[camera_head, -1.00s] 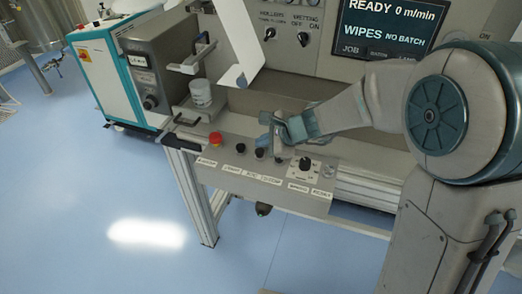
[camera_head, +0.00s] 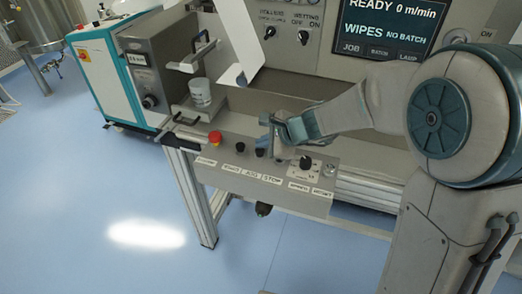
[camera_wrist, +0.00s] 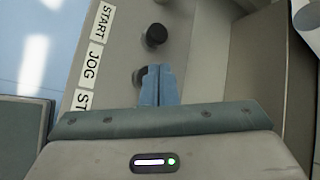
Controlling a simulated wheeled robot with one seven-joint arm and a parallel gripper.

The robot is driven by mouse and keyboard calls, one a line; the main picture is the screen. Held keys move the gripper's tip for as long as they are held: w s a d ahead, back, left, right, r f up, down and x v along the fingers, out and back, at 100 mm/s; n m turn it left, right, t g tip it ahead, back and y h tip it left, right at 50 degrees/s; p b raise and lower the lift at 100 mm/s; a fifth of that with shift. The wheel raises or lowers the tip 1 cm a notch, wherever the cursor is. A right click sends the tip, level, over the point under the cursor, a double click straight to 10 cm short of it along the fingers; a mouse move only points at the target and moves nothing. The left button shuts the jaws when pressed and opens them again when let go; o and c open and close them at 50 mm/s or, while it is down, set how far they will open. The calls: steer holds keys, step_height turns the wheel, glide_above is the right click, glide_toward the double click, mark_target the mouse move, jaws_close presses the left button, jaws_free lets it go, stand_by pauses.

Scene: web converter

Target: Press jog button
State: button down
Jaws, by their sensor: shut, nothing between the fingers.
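The control panel (camera_head: 290,200) carries labels reading START, JOG and STOP. The JOG label (camera_wrist: 92,60) shows in the wrist view, with the dark jog button (camera_wrist: 138,76) to its right, partly covered by my fingers. In the head view the jog button (camera_head: 260,153) is a small dark knob just below my fingertips. My gripper (camera_head: 264,143) is shut and empty. Its blue fingertips (camera_wrist: 158,70) overlap the jog button's right side in the wrist view. I cannot tell whether they touch it.
The black start button (camera_wrist: 156,35) is beside the jog button. A red emergency knob (camera_head: 215,138) is at the panel's left, and a rotary selector (camera_head: 305,163) at its right. The screen (camera_head: 388,30) reads READY.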

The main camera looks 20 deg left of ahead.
mark_target(263, 151)
steer(key=shift+f+b, duration=0.55)
steer(key=shift+b, duration=0.1)
stand_by(0.6)
steer(key=shift+r, duration=0.1)
steer(key=shift+r+p, duration=0.8)
steer(key=shift+r, duration=0.2)
step_height(263, 151, up, 5)
steer(key=p, duration=0.4)
stand_by(0.7)
steer(key=s+d+r+n+h, duration=0.1)
steer(key=s+d+n, duration=0.3)
steer(key=d, duration=0.5)
steer(key=s+d+r+n+h, duration=0.1)
steer(key=s+d+n+h, duration=0.3)
steer(key=s+d, duration=0.4)
steer(key=s+d+r+n+h, duration=0.1)
steer(key=s+d+n+h, duration=0.2)
steer(key=d, duration=0.9)
steer(key=s+n, duration=0.2)
steer(key=s, duration=0.2)
steer(key=shift+r+n+g, duration=0.3)
steer(key=shift+r, duration=0.05)
